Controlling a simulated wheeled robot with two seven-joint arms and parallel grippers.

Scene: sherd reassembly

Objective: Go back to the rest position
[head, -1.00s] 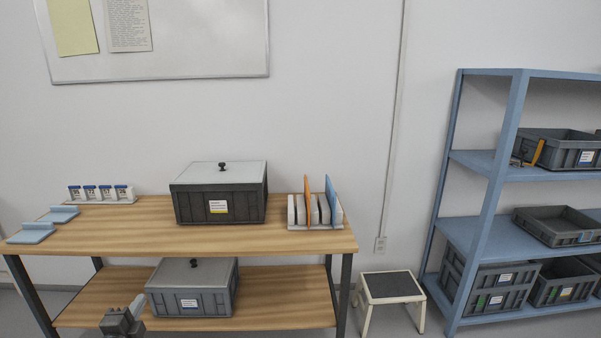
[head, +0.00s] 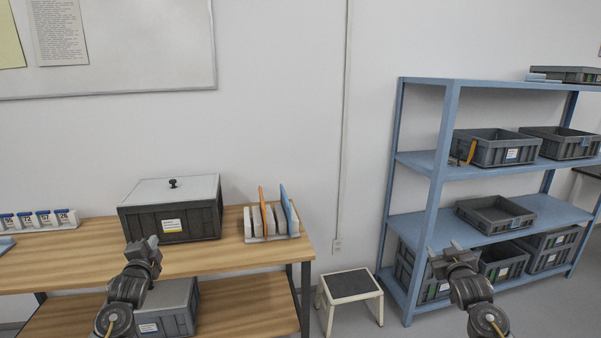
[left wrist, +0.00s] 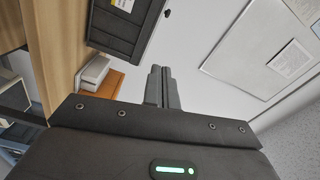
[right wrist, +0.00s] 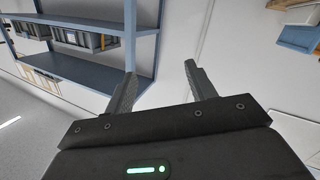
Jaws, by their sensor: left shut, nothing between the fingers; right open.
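My left gripper (head: 147,246) is raised in front of the wooden table in the head view. Its fingers are together and empty in the left wrist view (left wrist: 162,88). My right gripper (head: 451,252) is raised in front of the blue shelf in the head view. Its fingers are spread with nothing between them in the right wrist view (right wrist: 160,88). Neither gripper appears to touch anything.
The wooden table (head: 222,257) carries a lidded grey box (head: 140,222), a rack of upright slabs (head: 268,238) and numbered blocks (head: 10,228). A step stool (head: 350,286) stands between the table and the blue shelf (head: 432,190), which holds several grey crates (head: 490,157).

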